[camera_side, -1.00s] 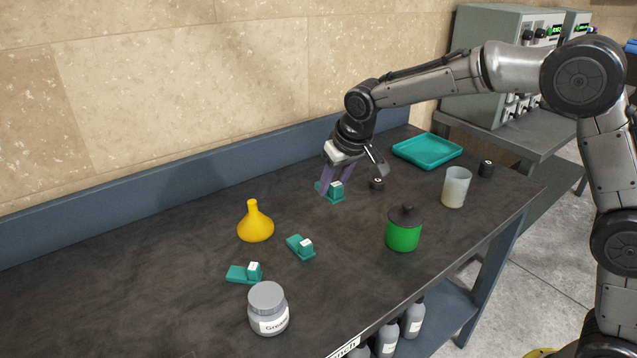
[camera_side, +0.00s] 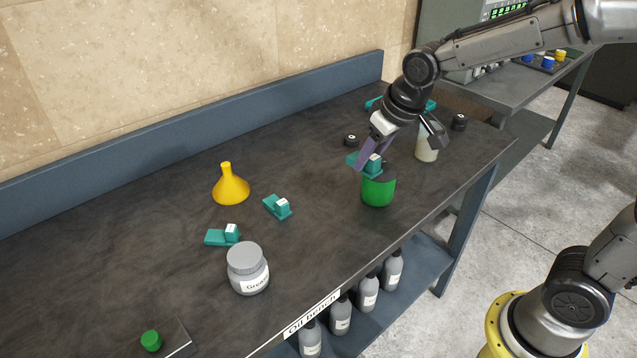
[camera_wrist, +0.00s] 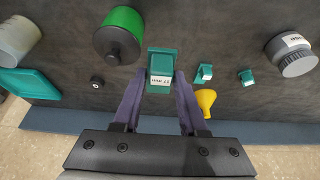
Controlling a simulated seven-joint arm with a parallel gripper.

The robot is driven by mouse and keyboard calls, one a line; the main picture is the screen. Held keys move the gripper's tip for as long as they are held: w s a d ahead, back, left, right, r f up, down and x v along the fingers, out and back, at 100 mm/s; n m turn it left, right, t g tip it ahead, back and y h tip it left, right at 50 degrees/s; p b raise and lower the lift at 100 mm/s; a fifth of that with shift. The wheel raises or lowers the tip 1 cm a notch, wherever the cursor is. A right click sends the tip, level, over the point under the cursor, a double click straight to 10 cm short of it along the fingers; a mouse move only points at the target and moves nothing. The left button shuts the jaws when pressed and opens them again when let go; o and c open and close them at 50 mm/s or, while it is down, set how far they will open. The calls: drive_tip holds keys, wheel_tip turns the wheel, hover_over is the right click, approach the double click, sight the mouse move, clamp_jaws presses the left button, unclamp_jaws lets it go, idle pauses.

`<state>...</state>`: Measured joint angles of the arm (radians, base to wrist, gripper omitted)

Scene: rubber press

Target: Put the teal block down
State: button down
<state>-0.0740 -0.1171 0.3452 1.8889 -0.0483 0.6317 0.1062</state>
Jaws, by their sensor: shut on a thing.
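My gripper (camera_side: 366,163) has its purple fingers shut on a teal block (camera_side: 372,165) with a white label. In the wrist view the same teal block (camera_wrist: 161,62) sits between the fingertips. It looks held above the bench. In the side view it overlaps the top of the green can and hides part of it; in the wrist view it is beside the can, apart in the picture. Two other teal blocks lie on the bench, one near the funnel (camera_side: 277,206) and one near the grease jar (camera_side: 217,238).
The green can (camera_side: 378,193) stands close by the held block. A beaker (camera_side: 427,150), black caps (camera_side: 351,140) and a mostly hidden teal tray (camera_wrist: 28,84) are nearby. A yellow funnel (camera_side: 231,190) and grease jar (camera_side: 247,270) stand left. Bare bench (camera_side: 320,185) lies left of the can.

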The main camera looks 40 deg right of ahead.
drive_tip(key=w+f, duration=0.3)
drive_tip(key=w, duration=0.5)
approach(317, 186)
drive_tip(key=shift+w+f, duration=0.35)
drive_tip(key=shift+w, duration=0.25)
drive_tip(key=shift+w+f, duration=0.5)
drive_tip(key=shift+f, duration=0.15)
drive_tip(key=shift+w+f, duration=0.15)
drive_tip(key=shift+f, duration=1.4)
drive_tip(key=shift+f, duration=0.25)
drive_tip(key=shift+c, duration=2.2)
unclamp_jaws()
drive_tip(key=shift+r, duration=0.15)
